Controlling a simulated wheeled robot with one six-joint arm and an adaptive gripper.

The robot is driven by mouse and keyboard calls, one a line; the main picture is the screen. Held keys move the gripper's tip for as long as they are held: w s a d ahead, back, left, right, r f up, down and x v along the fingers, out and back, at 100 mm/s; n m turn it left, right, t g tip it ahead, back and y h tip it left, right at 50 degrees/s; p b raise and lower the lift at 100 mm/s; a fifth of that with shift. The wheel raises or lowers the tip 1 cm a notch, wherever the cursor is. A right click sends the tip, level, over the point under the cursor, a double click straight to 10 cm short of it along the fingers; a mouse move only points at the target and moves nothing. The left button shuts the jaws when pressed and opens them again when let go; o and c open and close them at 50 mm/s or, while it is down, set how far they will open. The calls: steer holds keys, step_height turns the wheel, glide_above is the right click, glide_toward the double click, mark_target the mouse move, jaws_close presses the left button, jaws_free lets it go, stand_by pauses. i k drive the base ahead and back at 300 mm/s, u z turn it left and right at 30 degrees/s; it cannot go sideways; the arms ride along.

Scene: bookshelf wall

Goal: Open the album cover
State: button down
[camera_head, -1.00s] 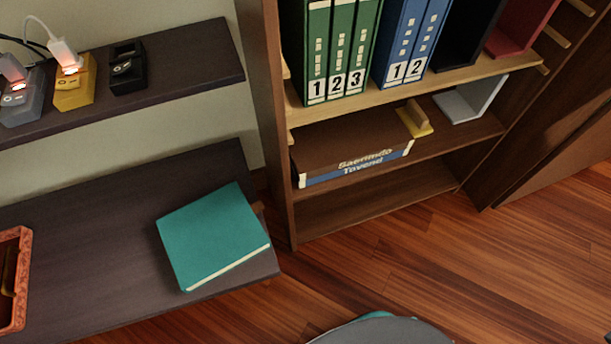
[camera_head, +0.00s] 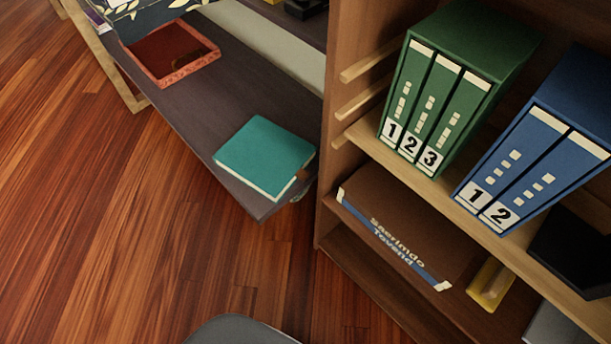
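A teal album (camera_head: 264,156) lies flat and closed on the dark low shelf board (camera_head: 213,110), near its right end. Its pale page edges show along the front side. My gripper is not in the head view. A grey rounded shape (camera_head: 238,331) at the bottom edge seems to be part of my own body.
A bookcase to the right holds green binders (camera_head: 436,100), blue binders (camera_head: 535,165) and, lower, a large brown box (camera_head: 405,230) beside a yellow object (camera_head: 491,283). An orange-red tray (camera_head: 171,54) sits at the board's far end. The wooden floor (camera_head: 120,230) at left is clear.

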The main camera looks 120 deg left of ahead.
mark_target(267, 155)
steer(key=u, duration=4.05)
steer(key=i, duration=0.5)
steer(key=k, duration=0.5)
steer(key=z, duration=4.2)
steer(key=k, duration=1.9)
